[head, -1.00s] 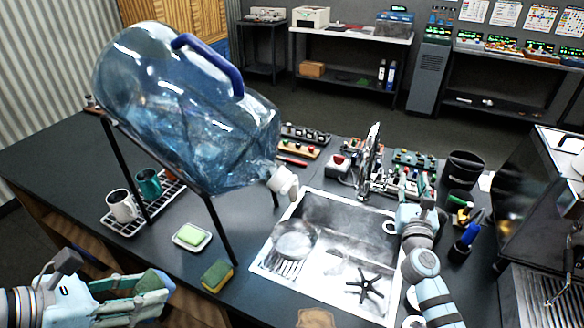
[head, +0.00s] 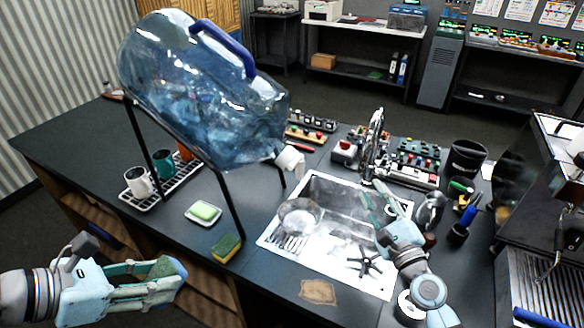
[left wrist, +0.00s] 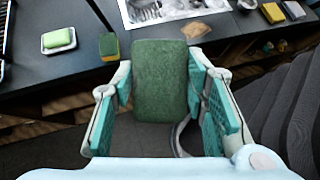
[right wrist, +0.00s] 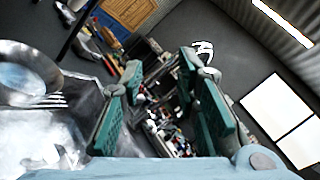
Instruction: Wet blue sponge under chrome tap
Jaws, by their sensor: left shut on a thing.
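The blue sponge (head: 176,268), with a green scouring face, is between the fingers of my left gripper (head: 168,280). That gripper is shut on it off the counter's front edge, left of the sink. The left wrist view shows the sponge's green face (left wrist: 160,80). The chrome tap (head: 374,150) stands upright at the back of the sink (head: 325,262). My right gripper (head: 384,204) is over the sink's right rear side, close in front of the tap. It is open, and its fingers (right wrist: 155,115) look empty in the right wrist view.
A large water bottle (head: 205,95) lies tilted on a black stand left of the sink. A yellow-green sponge (head: 227,248) and a soap dish (head: 203,213) sit on the counter.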

